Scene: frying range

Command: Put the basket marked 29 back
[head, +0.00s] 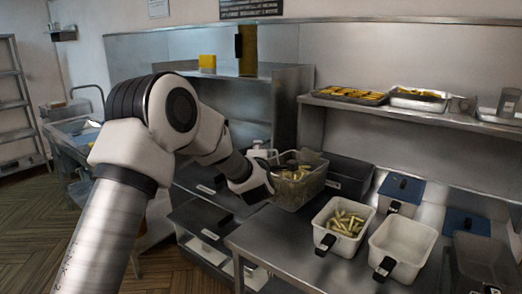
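My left gripper (262,176) is beside the left wall of a grey see-through basket (300,190) with some food in it, at the back of the steel counter. The fingers are dark and small here, so I cannot tell whether they grip this basket or only sit next to it. A white basket (326,222) holding pale fries and an empty-looking white basket (402,245) stand nearer, each with a black front handle. A dark see-through basket (485,262) is at the right edge. No number is readable on any basket. My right gripper is not in view.
The steel counter (285,245) has bare room at its front left. Blue-and-black lidded units (400,188) stand behind the baskets. An upper shelf (400,112) carries trays of food. A steel rack (20,105) and cart (70,135) are at left.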

